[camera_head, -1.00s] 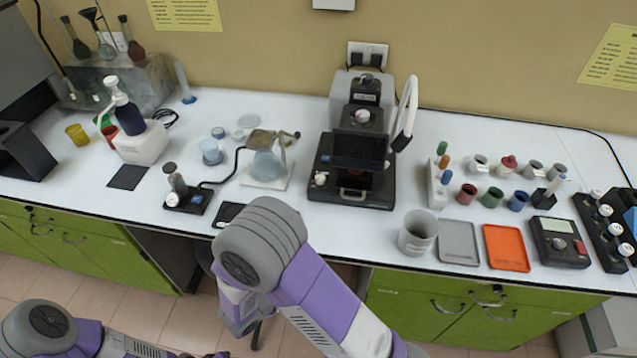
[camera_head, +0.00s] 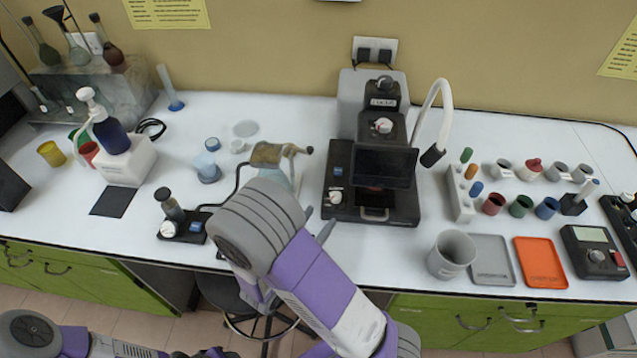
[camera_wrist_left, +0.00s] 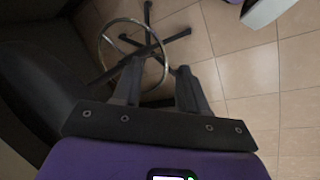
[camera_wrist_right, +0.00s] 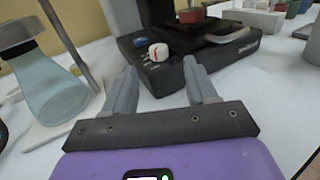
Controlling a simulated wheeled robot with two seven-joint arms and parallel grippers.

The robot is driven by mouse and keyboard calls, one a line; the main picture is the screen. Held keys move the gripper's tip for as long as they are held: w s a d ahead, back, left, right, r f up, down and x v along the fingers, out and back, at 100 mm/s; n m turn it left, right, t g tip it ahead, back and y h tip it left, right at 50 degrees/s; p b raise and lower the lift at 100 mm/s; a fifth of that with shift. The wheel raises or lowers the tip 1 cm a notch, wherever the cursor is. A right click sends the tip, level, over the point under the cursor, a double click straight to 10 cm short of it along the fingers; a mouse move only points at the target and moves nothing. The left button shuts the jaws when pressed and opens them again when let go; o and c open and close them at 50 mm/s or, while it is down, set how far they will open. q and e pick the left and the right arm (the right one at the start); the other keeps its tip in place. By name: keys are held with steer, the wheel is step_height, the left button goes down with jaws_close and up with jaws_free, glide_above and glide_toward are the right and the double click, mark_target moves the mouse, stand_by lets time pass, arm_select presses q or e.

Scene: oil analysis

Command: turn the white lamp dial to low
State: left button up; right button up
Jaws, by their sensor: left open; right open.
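The white dial (camera_head: 335,197) sits on the front left corner of the base of a black instrument (camera_head: 345,160). In the right wrist view the white dial (camera_wrist_right: 158,51), with a red mark on it, lies just beyond and between my fingertips. My right gripper (camera_head: 318,221) is open and empty, in front of the base and slightly left of the dial. It also shows in the right wrist view (camera_wrist_right: 160,75), apart from the dial. My left gripper (camera_wrist_left: 158,82) is open and empty, low over the floor by a stool.
A glass flask (camera_wrist_right: 50,85) stands close to the left of my right gripper. A grey cup (camera_head: 452,255), a grey tray (camera_head: 492,262) and an orange tray (camera_head: 541,262) are right of the instrument. A small device with another white knob (camera_head: 169,229) is on the left.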

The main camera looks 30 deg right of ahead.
mark_target(333, 200)
steer(key=shift+w+d+f, duration=0.1)
steer(key=shift+w+d, duration=0.1)
steer(key=shift+w, duration=0.4)
steer(key=x, duration=0.5)
steer(key=shift+s+d+b, duration=0.15)
steer(key=shift+d+b, duration=0.25)
steer(key=shift+d, duration=0.05)
arm_select(q)
steer(key=shift+w+f, duration=0.2)
steer(key=shift+f, duration=0.25)
arm_select(e)
steer(key=shift+w+d, duration=0.25)
steer(key=shift+d, duration=0.3)
steer(key=c, duration=1.1)
steer(key=shift+o, duration=0.2)
